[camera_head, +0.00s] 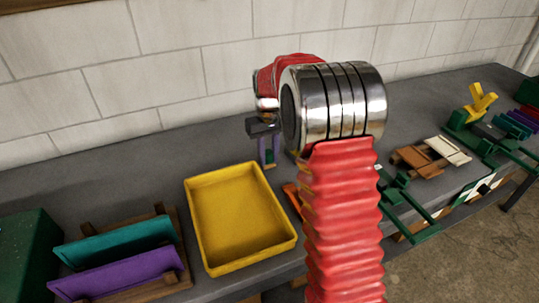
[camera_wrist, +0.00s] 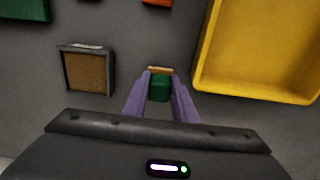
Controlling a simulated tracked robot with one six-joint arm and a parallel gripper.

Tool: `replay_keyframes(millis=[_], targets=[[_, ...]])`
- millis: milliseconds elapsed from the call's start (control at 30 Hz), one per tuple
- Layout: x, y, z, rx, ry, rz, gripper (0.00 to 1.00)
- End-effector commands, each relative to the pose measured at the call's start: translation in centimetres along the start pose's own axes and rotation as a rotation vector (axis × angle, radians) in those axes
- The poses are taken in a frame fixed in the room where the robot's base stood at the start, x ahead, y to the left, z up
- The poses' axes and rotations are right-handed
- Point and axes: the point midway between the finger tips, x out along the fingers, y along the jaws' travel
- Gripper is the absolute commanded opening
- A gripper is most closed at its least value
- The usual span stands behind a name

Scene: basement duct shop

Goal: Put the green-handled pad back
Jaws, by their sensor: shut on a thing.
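My gripper (camera_wrist: 159,92) has purple fingers shut on the green-handled pad, with the green handle (camera_wrist: 159,88) between them and a thin tan edge (camera_wrist: 160,69) just beyond. In the head view my gripper (camera_head: 269,153) points down over the bench behind the yellow tray, and the green handle (camera_head: 269,156) shows small between the fingers. I cannot tell whether the pad touches the bench. Much of the bench behind my arm is hidden in the head view.
The yellow tray (camera_head: 190,215) looks empty. A wooden rack (camera_head: 180,268) holds teal and purple pieces. A dark-framed box with a brown inside (camera_wrist: 87,72) lies left of my gripper in the wrist view. Brown (camera_head: 418,160) and cream (camera_head: 447,150) pieces lie at right.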

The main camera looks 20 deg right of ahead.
Motion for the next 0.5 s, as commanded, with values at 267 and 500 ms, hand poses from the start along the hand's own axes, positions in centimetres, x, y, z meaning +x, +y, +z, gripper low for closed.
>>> replay_keyframes(millis=[267, 500], targets=[[0.04, -0.03, -0.02, -0.001, 0.001, 0.0, 0.07], [0.16, -0.04, -0.02, -0.001, 0.0, 0.0, 0.36]])
